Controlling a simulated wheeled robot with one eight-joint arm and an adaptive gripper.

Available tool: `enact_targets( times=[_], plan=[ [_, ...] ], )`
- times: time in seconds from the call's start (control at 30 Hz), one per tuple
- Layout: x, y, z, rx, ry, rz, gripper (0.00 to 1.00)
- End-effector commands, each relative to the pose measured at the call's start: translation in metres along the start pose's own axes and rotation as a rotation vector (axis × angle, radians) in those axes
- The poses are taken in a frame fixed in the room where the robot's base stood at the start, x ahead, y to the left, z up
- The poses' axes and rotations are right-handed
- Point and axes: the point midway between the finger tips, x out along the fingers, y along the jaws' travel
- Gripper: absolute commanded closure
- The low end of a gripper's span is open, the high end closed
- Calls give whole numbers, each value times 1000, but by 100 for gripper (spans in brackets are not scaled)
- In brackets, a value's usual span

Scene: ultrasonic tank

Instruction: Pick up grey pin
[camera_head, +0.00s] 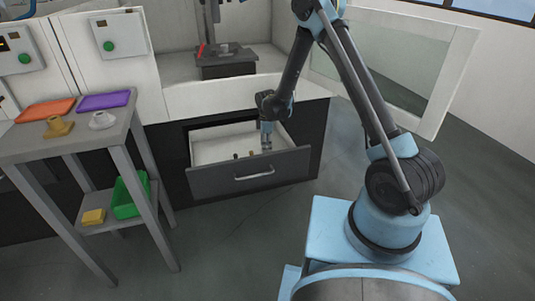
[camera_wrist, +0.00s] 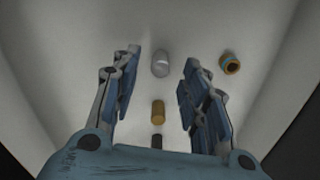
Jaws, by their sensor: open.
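The grey pin (camera_wrist: 161,63) is a short, light grey cylinder on the drawer floor in the wrist view. My gripper (camera_wrist: 162,66) is open, with one finger on each side of the pin as seen from the wrist. I cannot tell how far above the pin the fingertips are. In the head view my gripper (camera_head: 267,142) points down into the open drawer (camera_head: 246,182); the grey pin cannot be made out clearly there.
In the wrist view a brass pin (camera_wrist: 158,112) and a dark pin (camera_wrist: 157,142) lie in line nearer my palm. A brass ring-like part (camera_wrist: 230,63) is outside the right finger. Drawer walls surround them. A grey side table (camera_head: 135,115) stands left.

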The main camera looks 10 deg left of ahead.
Motion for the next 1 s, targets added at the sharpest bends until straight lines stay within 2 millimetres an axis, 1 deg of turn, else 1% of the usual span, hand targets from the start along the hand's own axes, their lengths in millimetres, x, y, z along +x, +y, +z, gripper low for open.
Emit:
enact_targets(
  times=[0.1, 0.2, 0.3, 0.5, 0.57, 0.6, 0.67, 0.7, 1.0],
  plan=[
    [16, 2, 2, 0, 0, 0, 59],
    [27, 1, 2, 0, 0, 0, 59],
    [32, 1, 2, 0, 0, 0, 59],
    [32, 1, 2, 1, 0, 0, 59],
    [32, 1, 2, 1, 0, 0, 73],
    [32, 1, 2, 1, 0, 0, 82],
    [32, 1, 3, 1, 0, 0, 95],
    [32, 1, 3, 2, 0, 0, 100],
    [32, 1, 3, 2, 0, 0, 100]
  ],
)
